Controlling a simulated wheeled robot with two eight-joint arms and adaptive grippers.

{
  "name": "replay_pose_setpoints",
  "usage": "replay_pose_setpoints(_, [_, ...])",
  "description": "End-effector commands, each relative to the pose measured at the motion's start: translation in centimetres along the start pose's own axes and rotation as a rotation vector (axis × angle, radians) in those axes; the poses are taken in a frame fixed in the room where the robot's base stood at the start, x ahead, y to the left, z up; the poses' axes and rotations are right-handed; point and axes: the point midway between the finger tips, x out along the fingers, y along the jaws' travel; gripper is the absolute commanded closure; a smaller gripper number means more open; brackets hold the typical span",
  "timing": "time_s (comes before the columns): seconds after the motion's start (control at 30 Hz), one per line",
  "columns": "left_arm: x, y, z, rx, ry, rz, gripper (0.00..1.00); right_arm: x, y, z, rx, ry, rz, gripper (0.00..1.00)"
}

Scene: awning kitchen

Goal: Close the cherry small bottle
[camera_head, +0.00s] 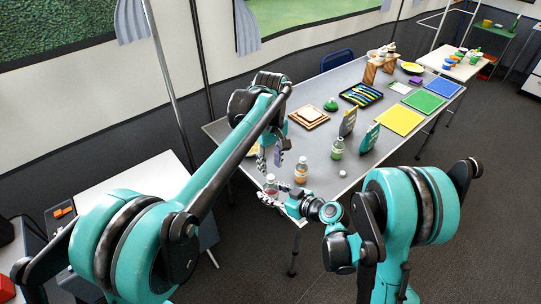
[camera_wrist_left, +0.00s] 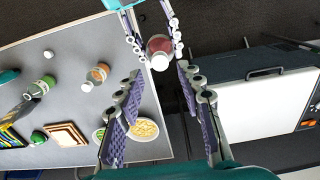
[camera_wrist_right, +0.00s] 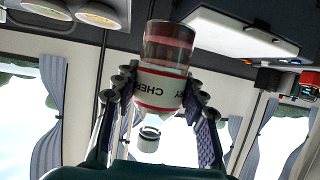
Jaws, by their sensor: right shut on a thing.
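The cherry small bottle (camera_head: 271,187) is a clear bottle with red contents and a white label. My right gripper (camera_head: 283,198) is shut around it and holds it beyond the table's near edge. In the right wrist view the bottle (camera_wrist_right: 162,88) shows upside down in the picture. A white cap (camera_wrist_right: 149,138) lies in line with its mouth; I cannot tell if it is seated tight. The cap also shows over the bottle in the left wrist view (camera_wrist_left: 160,62). My left gripper (camera_wrist_left: 160,115) is open and empty, above the bottle, its fingers apart on either side.
On the grey table (camera_head: 315,190) stand an orange-labelled bottle (camera_head: 301,172), a green bottle (camera_head: 337,149) and a small white round piece (camera_head: 343,173). Wooden frames (camera_head: 309,117), a black tray (camera_head: 361,95) and coloured mats (camera_head: 399,120) lie farther back. A white cabinet (camera_head: 128,180) stands at left.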

Motion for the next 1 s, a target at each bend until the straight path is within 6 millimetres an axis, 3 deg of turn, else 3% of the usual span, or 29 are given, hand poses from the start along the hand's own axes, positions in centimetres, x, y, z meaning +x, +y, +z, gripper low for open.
replay_pose_setpoints(0.1, [1.9, 0.0, 0.0, 0.000, 0.000, 0.000, 0.63, 0.0, 0.0, 0.0, 0.000, 0.000, 0.000, 1.00])
replay_pose_setpoints(0.3, [4.0, 0.0, 0.0, 0.001, 0.000, 0.000, 0.63, 0.0, 0.0, 0.0, 0.000, 0.000, 0.000, 1.00])
replay_pose_setpoints(0.67, [4.5, 0.0, 0.0, 0.001, 0.000, 0.000, 0.63, 0.0, 0.0, 0.0, 0.000, 0.000, 0.000, 1.00])
replay_pose_setpoints(0.83, [4.5, 0.0, 0.0, 0.001, 0.000, 0.000, 1.00, 0.0, 0.0, 0.0, 0.000, 0.000, 0.000, 1.00])
replay_pose_setpoints(1.0, [4.5, 0.0, 0.0, 0.001, 0.000, 0.000, 1.00, 0.0, 0.0, 0.0, 0.000, 0.000, 0.000, 1.00])
